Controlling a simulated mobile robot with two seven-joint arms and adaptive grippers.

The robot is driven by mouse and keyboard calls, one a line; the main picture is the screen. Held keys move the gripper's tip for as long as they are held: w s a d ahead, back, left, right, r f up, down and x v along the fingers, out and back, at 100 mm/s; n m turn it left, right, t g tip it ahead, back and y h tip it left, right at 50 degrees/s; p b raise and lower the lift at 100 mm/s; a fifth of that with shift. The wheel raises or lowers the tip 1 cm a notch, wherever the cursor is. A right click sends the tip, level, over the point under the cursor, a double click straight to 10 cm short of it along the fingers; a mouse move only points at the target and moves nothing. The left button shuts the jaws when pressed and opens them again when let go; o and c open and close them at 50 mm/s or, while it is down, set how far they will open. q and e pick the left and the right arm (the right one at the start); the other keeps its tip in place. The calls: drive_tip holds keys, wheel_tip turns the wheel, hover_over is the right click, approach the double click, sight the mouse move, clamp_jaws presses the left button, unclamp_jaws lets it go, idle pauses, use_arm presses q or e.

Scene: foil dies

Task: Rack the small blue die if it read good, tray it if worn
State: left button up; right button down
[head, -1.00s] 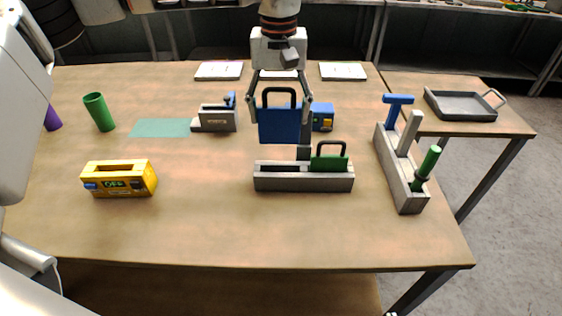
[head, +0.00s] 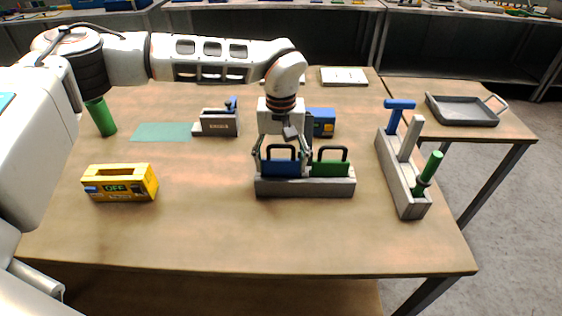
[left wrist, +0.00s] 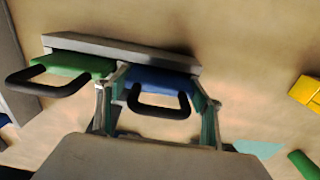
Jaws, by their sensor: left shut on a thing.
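The blue die (head: 281,170), a flat plate with a dark loop handle, stands upright in the left part of the grey rack (head: 305,189). It also shows in the left wrist view (left wrist: 160,82). My left gripper (head: 282,160) is shut on it, one finger at each side. A green die (head: 330,169) with a dark handle stands beside it in the rack's right part. The grey metal tray (head: 463,111) with a loop handle is empty on the side table at right. My right gripper is in neither view.
A yellow device (head: 120,183) reading OFF stands at left front. A grey gauge block (head: 217,122), a teal mat (head: 161,132) and a green cup (head: 101,117) are behind. A grey holder (head: 405,184) with blue and green handled tools stands at right. The front table edge is clear.

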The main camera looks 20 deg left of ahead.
use_arm(q)
drive_tip(key=o, duration=1.4)
drive_tip(key=shift+f, duration=0.1)
drive_tip(key=shift+c, duration=0.2)
wheel_tip(320, 180, up, 12)
drive_tip(key=shift+r, duration=0.2)
